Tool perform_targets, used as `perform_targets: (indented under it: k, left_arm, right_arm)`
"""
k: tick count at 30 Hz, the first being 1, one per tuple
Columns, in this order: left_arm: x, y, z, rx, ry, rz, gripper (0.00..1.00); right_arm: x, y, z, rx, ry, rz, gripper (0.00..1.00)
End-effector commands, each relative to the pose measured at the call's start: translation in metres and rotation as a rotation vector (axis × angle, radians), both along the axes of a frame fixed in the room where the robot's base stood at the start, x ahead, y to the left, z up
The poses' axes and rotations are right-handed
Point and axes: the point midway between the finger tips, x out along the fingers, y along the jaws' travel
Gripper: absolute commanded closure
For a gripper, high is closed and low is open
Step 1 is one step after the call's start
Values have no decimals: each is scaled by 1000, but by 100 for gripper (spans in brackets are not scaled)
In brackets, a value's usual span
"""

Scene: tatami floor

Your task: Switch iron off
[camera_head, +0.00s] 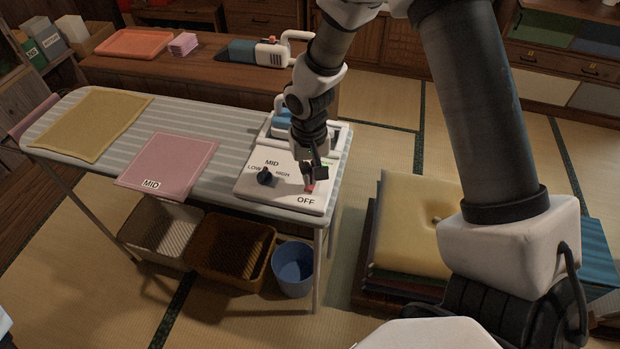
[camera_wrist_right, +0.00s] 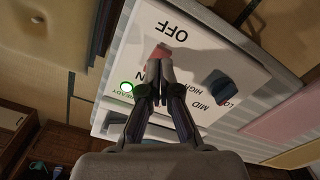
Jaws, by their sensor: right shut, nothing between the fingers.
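A white control panel (camera_head: 240,188) lies at the right end of the striped ironing board (camera_head: 214,141). It carries a dark dial (camera_head: 265,177) marked LOW, MID and HIGH, and a red switch (camera_head: 310,188) beside the word OFF. The ON lettering is partly hidden. A blue and white iron (camera_head: 283,120) rests behind the panel, partly hidden by my arm. My left gripper is out of view.
A yellow cloth (camera_head: 92,124) and a pink cloth labelled MID (camera_head: 170,163) lie on the board. Baskets and a blue bucket (camera_head: 293,270) stand below. Stacked cushions (camera_head: 405,220) are on the right.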

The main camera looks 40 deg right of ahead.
Motion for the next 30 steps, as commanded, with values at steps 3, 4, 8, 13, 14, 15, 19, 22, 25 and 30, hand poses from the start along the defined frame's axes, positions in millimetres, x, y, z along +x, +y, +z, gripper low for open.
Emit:
perform_targets:
  k: [3,4,8,13,14,15,19,22,25,30]
  left_arm:
    - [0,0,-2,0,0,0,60]
    - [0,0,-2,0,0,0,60]
    - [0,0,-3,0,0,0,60]
    - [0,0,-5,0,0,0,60]
    - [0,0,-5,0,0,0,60]
    - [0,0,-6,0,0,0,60]
    - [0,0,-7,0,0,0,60]
    - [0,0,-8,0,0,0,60]
    - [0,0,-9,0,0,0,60]
    - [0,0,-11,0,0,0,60]
  right_arm:
    - [0,0,-2,0,0,0,100]
    - [0,0,-3,0,0,0,100]
    - [0,0,-5,0,0,0,100]
    - [0,0,-7,0,0,0,100]
    - [0,0,-8,0,0,0,100]
    - [0,0,-8,0,0,0,100]
    - [0,0,-10,0,0,0,100]
    - [0,0,-12,0,0,0,100]
    - [0,0,-13,0,0,0,100]
    - [0,0,-16,0,0,0,100]
